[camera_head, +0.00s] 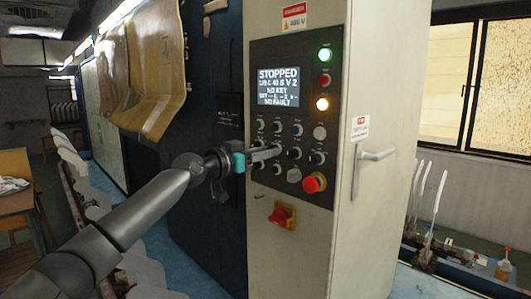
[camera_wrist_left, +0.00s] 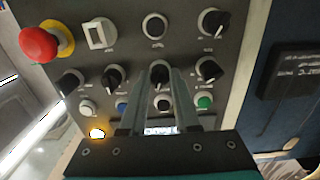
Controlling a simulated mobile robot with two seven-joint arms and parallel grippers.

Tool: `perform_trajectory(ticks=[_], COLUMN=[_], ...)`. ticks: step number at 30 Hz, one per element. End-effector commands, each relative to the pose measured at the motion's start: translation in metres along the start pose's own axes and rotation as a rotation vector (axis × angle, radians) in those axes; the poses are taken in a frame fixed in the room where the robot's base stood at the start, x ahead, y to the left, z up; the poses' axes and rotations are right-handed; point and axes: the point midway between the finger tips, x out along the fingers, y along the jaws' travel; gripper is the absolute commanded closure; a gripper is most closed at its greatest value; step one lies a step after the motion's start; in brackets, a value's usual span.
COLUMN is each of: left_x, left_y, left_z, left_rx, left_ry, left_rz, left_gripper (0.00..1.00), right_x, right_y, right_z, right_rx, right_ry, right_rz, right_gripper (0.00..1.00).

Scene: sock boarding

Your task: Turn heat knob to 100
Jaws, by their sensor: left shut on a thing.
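A dark control panel (camera_head: 322,120) on a pale cabinet carries rows of small knobs and buttons. My left gripper (camera_head: 274,151) reaches it from the left and is shut on a black knob in the middle rows. In the left wrist view, that knob (camera_wrist_left: 160,73) sits between the two fingertips, partly hidden by them. Other black knobs stand on both sides of it, one to the left (camera_wrist_left: 112,77) and one to the right (camera_wrist_left: 208,69). The labels are too small to read, so I cannot tell which is the heat knob or its setting. My right gripper is not in view.
The screen (camera_head: 279,86) reads STOPPED. A red emergency button (camera_head: 314,183) is at the panel's lower right, and a red switch (camera_head: 281,215) lies below. A door handle (camera_head: 374,157) sticks out at right. Brown sheets (camera_head: 150,60) hang at upper left.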

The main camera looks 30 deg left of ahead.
Motion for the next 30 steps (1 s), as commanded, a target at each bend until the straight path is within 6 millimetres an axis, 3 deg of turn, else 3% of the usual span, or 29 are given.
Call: perform_trajectory(ticks=[14, 30], left_x=[0.0, 0.0], left_y=[0.0, 0.001], left_z=[0.0, -0.001], left_rx=[-0.101, -0.578], left_ry=[-0.002, -0.002], left_rz=[-0.001, -0.001], left_gripper=[1.0, 1.0], right_x=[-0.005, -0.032], right_y=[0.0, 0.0], right_z=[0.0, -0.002], right_rx=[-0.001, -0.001], right_ry=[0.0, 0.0], right_rz=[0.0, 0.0], right_gripper=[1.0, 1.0])
